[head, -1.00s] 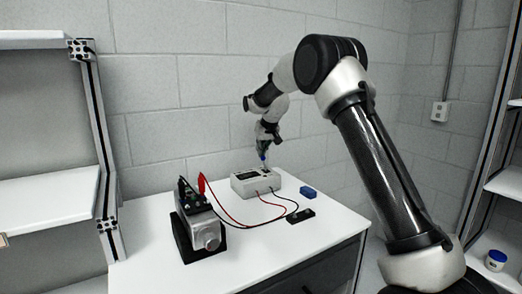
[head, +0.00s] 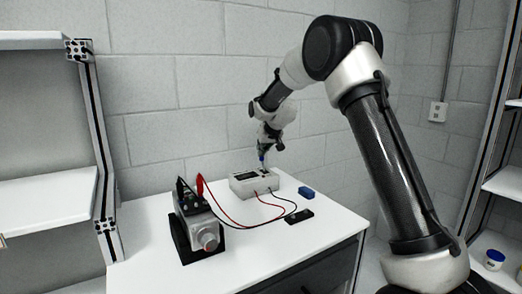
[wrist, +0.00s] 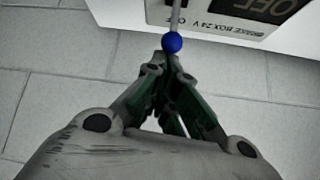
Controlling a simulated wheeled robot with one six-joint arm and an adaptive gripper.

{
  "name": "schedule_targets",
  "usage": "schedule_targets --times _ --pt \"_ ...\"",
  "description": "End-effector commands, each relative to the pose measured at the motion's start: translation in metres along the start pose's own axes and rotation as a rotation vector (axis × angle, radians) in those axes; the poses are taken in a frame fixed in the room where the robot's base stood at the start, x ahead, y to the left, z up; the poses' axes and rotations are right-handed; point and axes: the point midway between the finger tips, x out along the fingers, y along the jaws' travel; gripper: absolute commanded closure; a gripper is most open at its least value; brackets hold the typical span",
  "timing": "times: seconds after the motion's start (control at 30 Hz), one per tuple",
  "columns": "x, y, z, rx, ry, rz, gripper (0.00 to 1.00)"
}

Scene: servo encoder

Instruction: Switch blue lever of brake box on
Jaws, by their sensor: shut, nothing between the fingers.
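The brake box (head: 252,186) is a pale box with a dark panel on top, standing toward the back of the white table. In the wrist view its face (wrist: 210,14) carries the print "BRAKE BOX 24 V" and a dark display reading "OFF". The blue lever (wrist: 172,42) has a round blue knob on a thin grey stem; the knob also shows small in the head view (head: 262,157). My gripper (wrist: 168,62) is shut and empty, its fingertips right at the knob. I cannot tell whether they touch it.
A motor unit on a black stand (head: 200,232) is at the front left of the table (head: 150,265). Red and black cables run from the box to it. A blue block (head: 307,193) and a black piece (head: 299,216) lie to the box's right.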

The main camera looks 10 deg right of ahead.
Motion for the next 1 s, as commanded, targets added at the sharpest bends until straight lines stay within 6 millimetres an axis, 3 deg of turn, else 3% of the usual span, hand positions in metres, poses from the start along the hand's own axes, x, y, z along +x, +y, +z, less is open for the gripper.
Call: schedule_targets --times 0.57,1.0 --pt "-0.027 0.006 0.023 0.006 0.056 -0.010 1.00" --pt "-0.030 0.005 0.017 0.004 0.057 -0.011 1.00"
